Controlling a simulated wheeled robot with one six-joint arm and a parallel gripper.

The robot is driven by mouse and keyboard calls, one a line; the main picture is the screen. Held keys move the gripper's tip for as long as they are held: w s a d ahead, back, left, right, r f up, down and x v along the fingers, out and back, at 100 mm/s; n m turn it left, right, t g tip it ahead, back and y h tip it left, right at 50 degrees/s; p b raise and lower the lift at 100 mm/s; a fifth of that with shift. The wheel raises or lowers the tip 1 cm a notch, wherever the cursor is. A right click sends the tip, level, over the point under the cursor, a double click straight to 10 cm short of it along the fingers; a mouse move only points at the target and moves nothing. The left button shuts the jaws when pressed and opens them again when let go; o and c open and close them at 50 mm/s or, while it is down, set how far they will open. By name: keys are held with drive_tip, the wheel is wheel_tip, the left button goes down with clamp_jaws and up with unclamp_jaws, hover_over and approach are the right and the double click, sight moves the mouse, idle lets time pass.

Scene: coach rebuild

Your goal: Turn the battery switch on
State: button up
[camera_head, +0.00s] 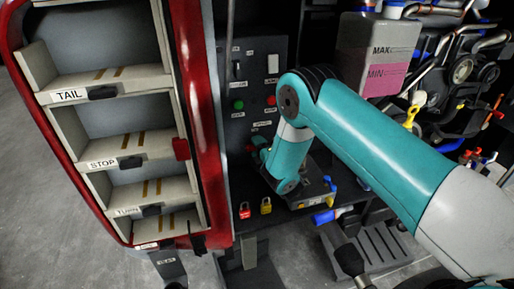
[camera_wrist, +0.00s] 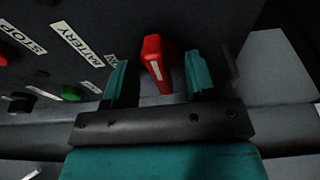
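The battery switch shows in the wrist view as a red handle (camera_wrist: 155,58) on a dark panel, beside a white label reading BATTERY (camera_wrist: 92,43). My gripper (camera_wrist: 158,76) is open, its two teal fingers standing one on each side of the red handle. Gaps show between the handle and both fingers, the wider one on the left. In the head view the dark control panel (camera_head: 254,76) stands behind my arm.
The panel also has a green button (camera_head: 238,104) and a red button (camera_head: 271,100). A red-framed shelf (camera_head: 190,75) with labelled bins stands left. Red and yellow padlocks (camera_head: 265,206) are below. A MAX/MIN tank (camera_head: 385,50) and engine parts (camera_head: 463,75) crowd the right.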

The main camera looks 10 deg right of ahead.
drive_tip(key=shift+s+f+b, duration=0.2)
drive_tip(key=shift+f+b, duration=0.05)
drive_tip(key=shift+b, duration=0.95)
drive_tip(key=b, duration=0.2)
drive_tip(key=shift+s+b, duration=0.25)
drive_tip(key=shift+b, duration=0.05)
drive_tip(key=shift+s+b, duration=0.3)
drive_tip(key=shift+b, duration=0.6)
drive_tip(key=s+b, duration=0.7)
drive_tip(key=b, duration=0.7)
drive_tip(key=shift+s+d+r, duration=0.2)
drive_tip(key=shift+s, duration=0.1)
